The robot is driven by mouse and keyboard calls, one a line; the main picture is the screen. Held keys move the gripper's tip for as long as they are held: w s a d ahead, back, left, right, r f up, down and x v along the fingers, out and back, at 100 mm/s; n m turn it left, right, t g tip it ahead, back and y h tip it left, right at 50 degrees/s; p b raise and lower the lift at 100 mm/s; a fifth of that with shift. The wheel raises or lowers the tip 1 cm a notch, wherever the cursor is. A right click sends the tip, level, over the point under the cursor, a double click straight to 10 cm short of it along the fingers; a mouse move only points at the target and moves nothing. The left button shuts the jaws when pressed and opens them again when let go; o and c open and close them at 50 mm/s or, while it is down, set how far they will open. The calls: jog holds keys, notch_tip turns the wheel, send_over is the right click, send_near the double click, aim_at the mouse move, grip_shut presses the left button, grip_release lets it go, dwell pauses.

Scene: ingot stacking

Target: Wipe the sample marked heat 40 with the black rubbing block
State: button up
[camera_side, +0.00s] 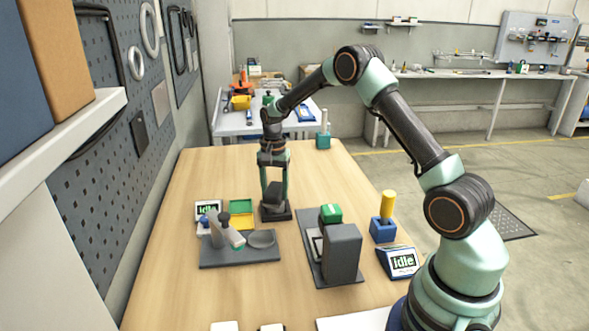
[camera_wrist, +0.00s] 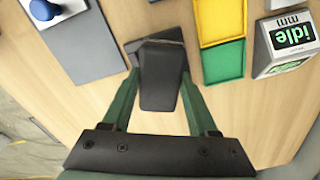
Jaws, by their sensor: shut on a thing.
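My gripper (camera_side: 274,192) points straight down at the middle of the table, its two green fingers shut on the black rubbing block (camera_side: 275,198). In the wrist view the block (camera_wrist: 160,75) shows dark between the fingers of my gripper (camera_wrist: 158,85). A dark base (camera_side: 276,213) lies under the block in the side view; I cannot tell whether the block touches it. No mark reading heat 40 is legible in either view, so I cannot tell which thing is that sample.
A grey plate with a fixture (camera_side: 240,256) stands front left, beside green and yellow trays (camera_side: 241,208) and an idle display (camera_side: 207,208). A tall grey block (camera_side: 342,252), a yellow-handled tool (camera_side: 387,205) and another idle display (camera_side: 402,262) stand right. The table's far left is clear.

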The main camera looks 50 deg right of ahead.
jog(key=shift+f, duration=0.65)
